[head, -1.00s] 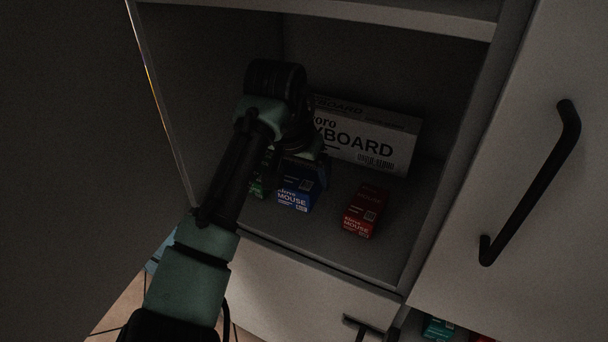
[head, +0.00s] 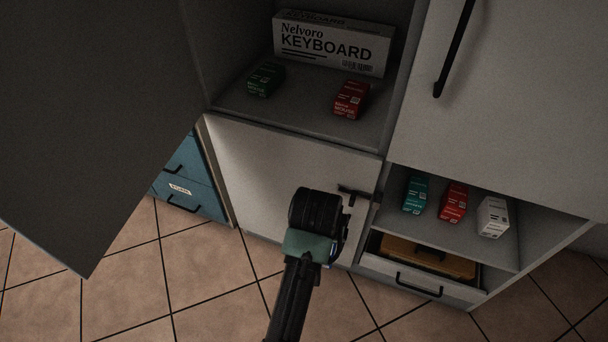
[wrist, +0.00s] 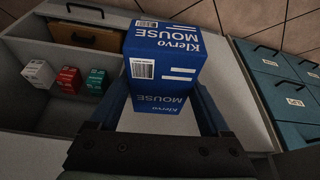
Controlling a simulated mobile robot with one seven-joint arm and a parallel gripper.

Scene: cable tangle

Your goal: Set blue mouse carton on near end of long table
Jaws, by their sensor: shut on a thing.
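The blue mouse carton (wrist: 160,55) fills the middle of the wrist view, with "Klervo MOUSE" in white on two faces. My gripper (wrist: 162,92) is shut on it, one finger along each side. In the head view my wrist (head: 315,215) is in front of the cabinet, below the open upper shelf, and hides most of the gripper and carton. The long table is not visible in either view.
The upper shelf (head: 300,118) holds a keyboard box (head: 335,45), a green carton (head: 265,79) and a red carton (head: 350,98). A lower shelf has teal (head: 415,193), red (head: 453,201) and white (head: 493,216) cartons. A large grey panel (head: 90,120) blocks the left. Tiled floor (head: 130,280) is clear.

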